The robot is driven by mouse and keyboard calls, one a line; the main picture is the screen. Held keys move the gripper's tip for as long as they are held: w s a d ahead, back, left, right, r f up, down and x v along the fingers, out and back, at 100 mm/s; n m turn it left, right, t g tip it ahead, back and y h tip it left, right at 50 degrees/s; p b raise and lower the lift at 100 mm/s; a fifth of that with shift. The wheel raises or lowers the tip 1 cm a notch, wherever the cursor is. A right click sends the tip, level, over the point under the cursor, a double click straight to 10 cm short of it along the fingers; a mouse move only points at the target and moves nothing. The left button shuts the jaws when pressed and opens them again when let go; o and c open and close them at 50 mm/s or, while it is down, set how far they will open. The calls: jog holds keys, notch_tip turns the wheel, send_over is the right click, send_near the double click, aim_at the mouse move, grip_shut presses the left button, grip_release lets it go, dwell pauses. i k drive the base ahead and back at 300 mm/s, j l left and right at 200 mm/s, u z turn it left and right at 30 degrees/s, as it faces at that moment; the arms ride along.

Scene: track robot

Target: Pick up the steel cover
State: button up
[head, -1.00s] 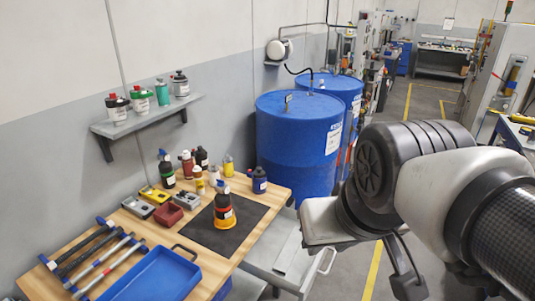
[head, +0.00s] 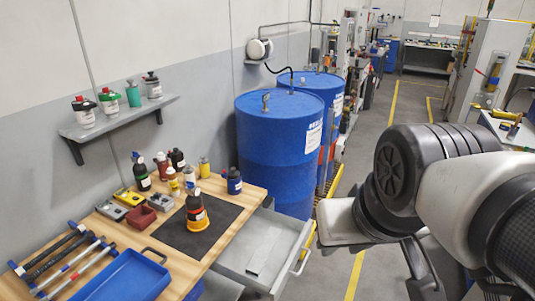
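A flat grey metal plate (head: 268,248), which may be the steel cover, lies in the open drawer (head: 236,254) at the right side of the wooden workbench. Its outline is hard to separate from the drawer's grey floor. My arm fills the right of the head view, with its lower end to the right of the drawer. The dark end part that seems to be my gripper (head: 420,272) hangs low there, apart from the plate. Its fingertips are not clear, so I cannot tell whether it is open or shut.
The workbench (head: 118,226) carries a blue tray (head: 125,279), several hammers, small boxes, bottles and an orange-based bottle (head: 196,212) on a black mat (head: 222,217). Blue drums (head: 275,150) stand behind the drawer. A shelf (head: 120,118) holds cans. Floor is clear beyond my arm.

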aim_at(259, 261)
jog(key=u, duration=0.25)
jog(key=i+j+z, duration=0.25)
jog(key=j, duration=0.25)
jog(key=i+l+u, duration=0.15)
jog(key=u, duration=0.2)
jog(key=i+l+u, duration=0.15)
jog(key=u, duration=0.25)
